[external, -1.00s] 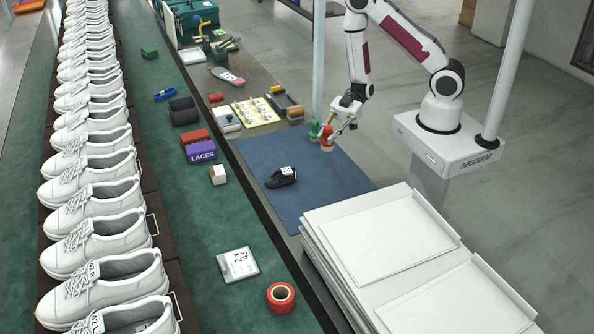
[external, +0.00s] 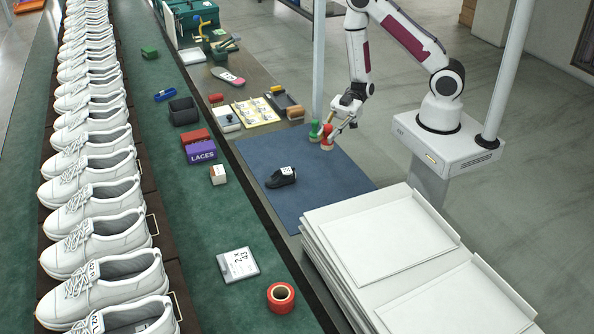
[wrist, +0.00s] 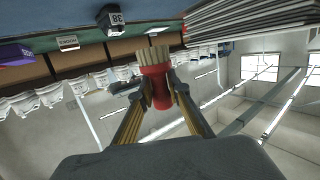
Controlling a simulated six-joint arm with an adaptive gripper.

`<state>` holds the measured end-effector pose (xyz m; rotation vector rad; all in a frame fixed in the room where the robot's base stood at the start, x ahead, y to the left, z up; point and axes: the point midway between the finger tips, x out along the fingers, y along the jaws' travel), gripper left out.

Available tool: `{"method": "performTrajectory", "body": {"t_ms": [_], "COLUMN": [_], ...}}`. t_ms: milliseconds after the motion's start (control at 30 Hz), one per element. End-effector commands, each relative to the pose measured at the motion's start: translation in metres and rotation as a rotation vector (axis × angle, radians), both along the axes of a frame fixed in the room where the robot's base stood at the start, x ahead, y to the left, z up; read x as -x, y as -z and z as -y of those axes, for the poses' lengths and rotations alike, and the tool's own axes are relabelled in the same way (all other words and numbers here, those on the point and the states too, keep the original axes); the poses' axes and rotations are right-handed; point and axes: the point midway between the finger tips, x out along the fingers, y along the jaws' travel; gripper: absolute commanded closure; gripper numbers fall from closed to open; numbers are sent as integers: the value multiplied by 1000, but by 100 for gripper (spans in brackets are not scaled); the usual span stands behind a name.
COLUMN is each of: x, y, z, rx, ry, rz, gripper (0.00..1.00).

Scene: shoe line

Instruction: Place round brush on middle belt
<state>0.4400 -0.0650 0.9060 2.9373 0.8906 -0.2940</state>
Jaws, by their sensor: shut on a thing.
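A red round brush (wrist: 160,92) with pale bristles (wrist: 153,55) is between my gripper's fingers (wrist: 159,98) in the wrist view. My gripper is shut on its red body, and the bristles point away from the wrist. In the external view my gripper (external: 338,128) is at the back right of the blue mat, with the red brush (external: 327,139) beside a green-topped item (external: 314,131). I cannot tell whether the brush touches the mat. A long green belt (external: 205,225) runs left of the mat; a brown belt of white shoes (external: 100,240) lies further left.
The green belt holds a purple laces box (external: 201,152), a black bin (external: 183,111), a white card (external: 237,265) and red tape (external: 281,297). White trays (external: 400,250) are stacked at front right. A pole (external: 319,60) stands behind my gripper.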

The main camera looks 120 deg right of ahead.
Motion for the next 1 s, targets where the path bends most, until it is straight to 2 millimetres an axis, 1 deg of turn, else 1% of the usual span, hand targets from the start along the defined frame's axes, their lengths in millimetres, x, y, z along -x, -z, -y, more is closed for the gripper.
{"method": "performTrajectory", "body": {"t_ms": [133,267,367,533,767,1000], "x": [-2,-7,-14,-29,-49,-59], "y": [-1,-3,-3,-2,2,7], "z": [3,11,19,18,-2,-35], "rx": [-1,-2,-2,-3,0,1], "ry": [15,53,95,151,180,148], "rz": [5,11,14,17,14,5], "gripper": [100,100,100,100,100,100]}}
